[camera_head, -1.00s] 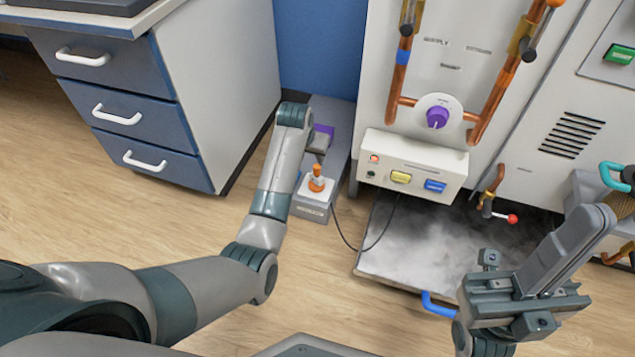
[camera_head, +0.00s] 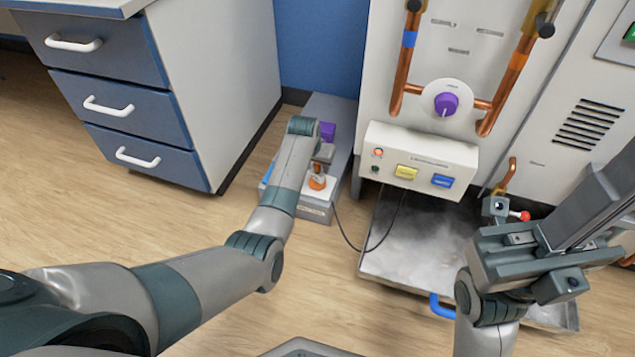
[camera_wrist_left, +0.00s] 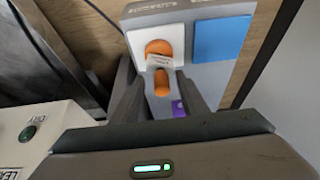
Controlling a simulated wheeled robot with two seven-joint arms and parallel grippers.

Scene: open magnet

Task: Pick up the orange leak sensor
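The orange leak sensor (camera_head: 317,182) stands on a white square pad on a low grey box between the drawers and the machine. The left wrist view shows its orange body (camera_wrist_left: 158,48) with a pale label, and an orange tip nearer the camera. My left gripper (camera_head: 322,158) is over the sensor and partly hides its top. In the wrist view the fingers of the left gripper (camera_wrist_left: 153,72) are apart, one on each side of the sensor; no contact is visible. My right arm's end (camera_head: 530,262) is at the lower right, and its fingertips are not clear.
The grey box (camera_head: 312,212) also carries a blue square (camera_wrist_left: 221,38) and a purple part (camera_head: 328,130). A drawer unit (camera_head: 125,115) stands left. The machine's control panel (camera_head: 418,160) and misty tray (camera_head: 412,250) are right. A black cable crosses the floor from the box.

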